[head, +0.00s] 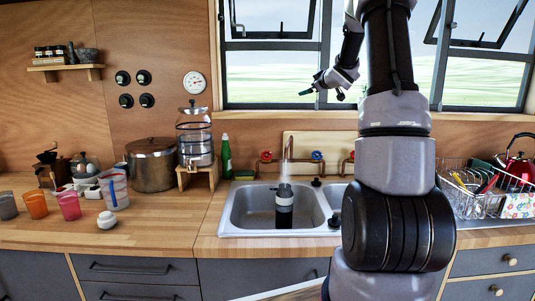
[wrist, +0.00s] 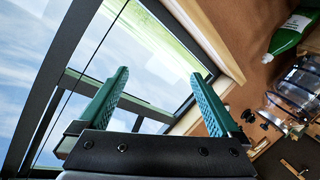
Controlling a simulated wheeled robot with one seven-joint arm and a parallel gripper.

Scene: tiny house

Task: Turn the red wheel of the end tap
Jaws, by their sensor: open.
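Copper taps run along the wall behind the sink.
A dark cup (head: 284,211) stands in the left basin of the sink (head: 240,212), under a pale streak from the spout. A green bottle (head: 226,157) and glass dispenser (head: 194,135) stand left of the taps. A dish rack (head: 485,192) is at right.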

